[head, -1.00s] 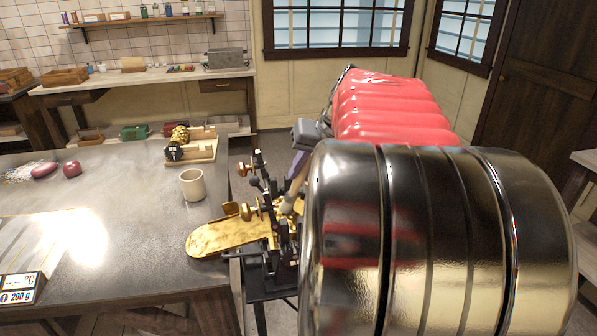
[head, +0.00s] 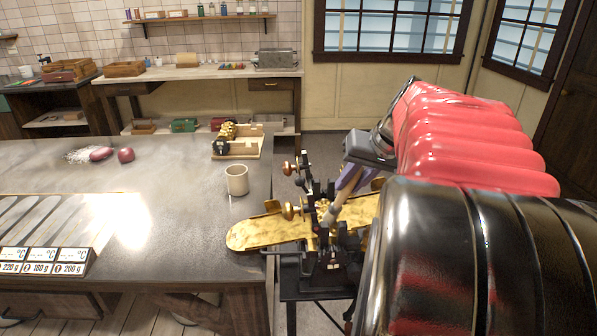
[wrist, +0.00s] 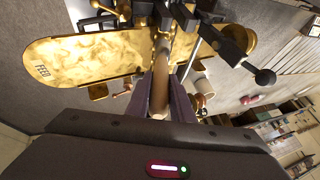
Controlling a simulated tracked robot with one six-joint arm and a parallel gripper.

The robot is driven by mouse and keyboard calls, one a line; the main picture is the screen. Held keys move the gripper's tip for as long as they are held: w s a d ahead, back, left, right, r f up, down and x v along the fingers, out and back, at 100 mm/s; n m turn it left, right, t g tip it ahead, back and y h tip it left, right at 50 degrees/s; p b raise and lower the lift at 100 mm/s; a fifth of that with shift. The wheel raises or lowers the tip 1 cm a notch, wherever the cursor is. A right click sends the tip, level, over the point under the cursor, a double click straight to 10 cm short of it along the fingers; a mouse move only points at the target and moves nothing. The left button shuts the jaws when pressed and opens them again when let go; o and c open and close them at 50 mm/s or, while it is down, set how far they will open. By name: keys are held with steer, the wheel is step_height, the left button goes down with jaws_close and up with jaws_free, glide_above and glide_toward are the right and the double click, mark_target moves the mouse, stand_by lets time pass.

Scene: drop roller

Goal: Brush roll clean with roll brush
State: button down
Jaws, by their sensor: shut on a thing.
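The drop roller (head: 325,235) is a black frame with brass knobs on a dark stand beside the table's right end. A gold feed tray (head: 265,233) sticks out to its left; it reads "FEED" in the wrist view (wrist: 70,60). My gripper (head: 346,185) comes down over the roller from the upper right. In the wrist view my gripper (wrist: 160,100) is shut on the brush's wooden handle (wrist: 160,85), which points at the roller. The brush's head and the rolls are largely hidden by the frame, so I cannot tell whether they touch.
A beige cup (head: 237,180) stands near the table's right edge. Behind it is a wooden stand with spare gold rolls (head: 230,135). Two dark red lumps (head: 126,155) and white powder lie further left. Scale displays (head: 45,261) sit at the front left.

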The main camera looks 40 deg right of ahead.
steer(key=shift+s+a, duration=0.45)
steer(key=shift+s, duration=0.2)
steer(key=shift+s+a, duration=0.4)
steer(key=shift+s, duration=0.2)
steer(key=shift+r, duration=0.15)
steer(key=shift+r, duration=2.95)
step_height(320, 180, up, 3)
steer(key=shift+f, duration=0.1)
steer(key=shift+s, duration=0.1)
